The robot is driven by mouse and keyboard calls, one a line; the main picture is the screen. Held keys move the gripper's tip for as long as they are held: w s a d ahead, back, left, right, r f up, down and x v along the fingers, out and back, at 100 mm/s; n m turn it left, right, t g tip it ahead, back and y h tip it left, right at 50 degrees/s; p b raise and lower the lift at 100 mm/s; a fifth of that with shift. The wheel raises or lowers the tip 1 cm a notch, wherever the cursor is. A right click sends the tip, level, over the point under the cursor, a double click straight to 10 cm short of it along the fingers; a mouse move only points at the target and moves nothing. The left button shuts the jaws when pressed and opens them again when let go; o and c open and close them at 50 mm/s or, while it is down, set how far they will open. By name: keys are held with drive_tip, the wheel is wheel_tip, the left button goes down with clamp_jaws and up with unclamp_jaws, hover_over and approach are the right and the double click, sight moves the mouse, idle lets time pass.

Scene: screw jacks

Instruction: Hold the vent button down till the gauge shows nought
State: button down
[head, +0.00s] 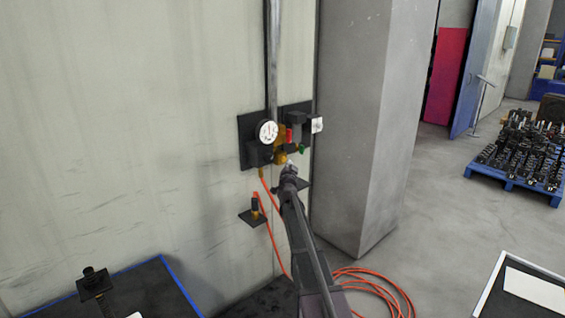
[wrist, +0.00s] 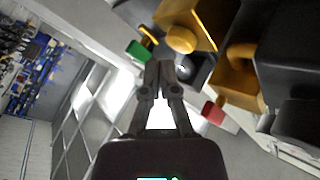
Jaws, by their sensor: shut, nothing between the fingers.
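A round white-faced gauge (head: 267,131) sits on a dark wall panel in the head view; its needle is too small to read. Beside and below it are brass fittings (head: 281,158), a red part (head: 289,134) and a green part (head: 302,149). My gripper (head: 289,169) is just below the fittings. In the wrist view my gripper (wrist: 159,66) is shut and empty, its tips close to the green part (wrist: 138,50) and a round brass knob (wrist: 180,39). The red part (wrist: 212,110) is to their right. I cannot tell which part is the vent button, or whether the tips touch anything.
An orange hose (head: 272,225) hangs from the panel and coils on the floor. A small bracket (head: 252,217) juts from the wall below. A grey pillar (head: 370,130) stands right of the panel. A dark blue-edged table (head: 150,290) is at lower left.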

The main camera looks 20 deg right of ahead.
drive_tip(key=shift+w, duration=0.15)
idle(0.5)
drive_tip(key=shift+w+a, duration=0.15)
drive_tip(key=shift+w, duration=0.25)
drive_tip(key=shift+w+a, duration=0.25)
drive_tip(key=shift+w, duration=0.25)
idle(2.6)
drive_tip(key=shift+s, duration=0.15)
idle(0.4)
drive_tip(key=shift+s+d, duration=0.35)
drive_tip(key=shift+s, duration=0.4)
drive_tip(key=shift+s, duration=0.1)
drive_tip(key=shift+s+d, duration=0.3)
drive_tip(key=shift+s, duration=0.45)
drive_tip(key=shift+s+d, duration=0.3)
drive_tip(key=shift+s, duration=0.45)
drive_tip(key=shift+s+d, duration=0.3)
drive_tip(key=shift+s, duration=0.45)
drive_tip(key=shift+a, duration=0.1)
